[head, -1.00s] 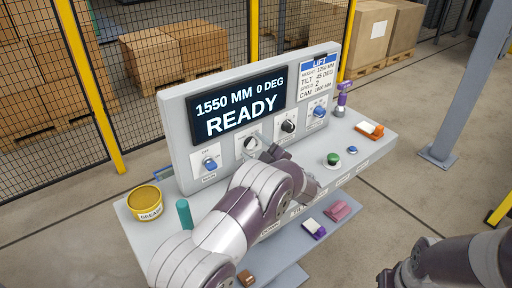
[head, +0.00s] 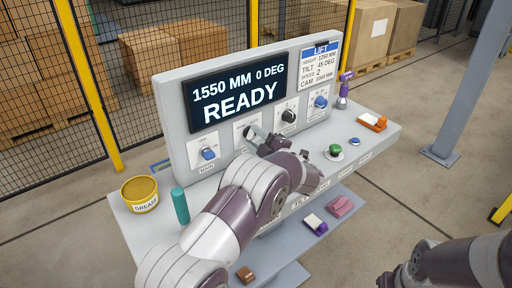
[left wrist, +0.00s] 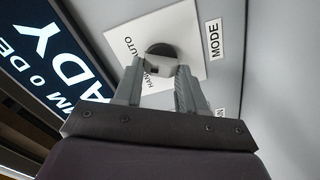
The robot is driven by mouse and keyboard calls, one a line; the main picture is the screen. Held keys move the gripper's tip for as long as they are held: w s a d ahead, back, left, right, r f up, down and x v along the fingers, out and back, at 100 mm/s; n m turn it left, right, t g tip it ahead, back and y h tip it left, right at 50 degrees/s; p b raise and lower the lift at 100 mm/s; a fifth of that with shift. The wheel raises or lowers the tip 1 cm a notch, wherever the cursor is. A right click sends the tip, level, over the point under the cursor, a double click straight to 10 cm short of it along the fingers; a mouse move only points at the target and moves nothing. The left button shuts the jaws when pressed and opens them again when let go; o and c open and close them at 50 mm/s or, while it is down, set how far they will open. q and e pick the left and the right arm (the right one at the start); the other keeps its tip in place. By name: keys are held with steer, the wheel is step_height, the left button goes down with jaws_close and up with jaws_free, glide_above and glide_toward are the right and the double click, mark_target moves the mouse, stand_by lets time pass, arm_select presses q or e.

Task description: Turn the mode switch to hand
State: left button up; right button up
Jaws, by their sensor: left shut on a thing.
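The mode switch (left wrist: 160,50) is a dark round knob on a white plate marked AUTO and HAND, with a MODE label (left wrist: 214,40) beside it. In the left wrist view, the two grey fingers of my left gripper (left wrist: 160,85) stand on either side of the knob, shut on it. I cannot tell clearly which mark the knob points to. In the head view my left gripper (head: 256,138) is against the panel front (head: 172,115), and it and the arm hide most of the switch. My right gripper (head: 388,279) is dark, low at the bottom right, its fingers unclear.
A blue knob (head: 208,153) is left of the switch; a black knob (head: 289,115) and another blue knob (head: 320,102) are right of it. The screen (head: 236,98) reads READY. A grease tin (head: 140,195), a teal cylinder (head: 180,206) and a green button (head: 335,150) are on the shelf.

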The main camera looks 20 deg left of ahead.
arm_select(q)
steer(key=n+b, duration=0.4)
steer(key=b, duration=0.3)
steer(key=f+n+b, duration=0.1)
steer(key=n+b, duration=0.3)
steer(key=b, duration=0.3)
steer(key=n+b, duration=0.5)
steer(key=b, duration=0.2)
steer(key=shift+f, duration=0.25)
steer(key=shift+r+n+b, duration=0.15)
steer(key=shift+n+b, duration=0.85)
steer(key=o, duration=0.9)
steer(key=shift+o, duration=0.8)
steer(key=shift+r, duration=0.15)
steer(key=shift+d, duration=0.1)
steer(key=v, duration=1.2)
steer(key=shift+s+d+p, duration=0.2)
steer(key=shift+s+p, duration=0.1)
steer(key=shift+p, duration=0.1)
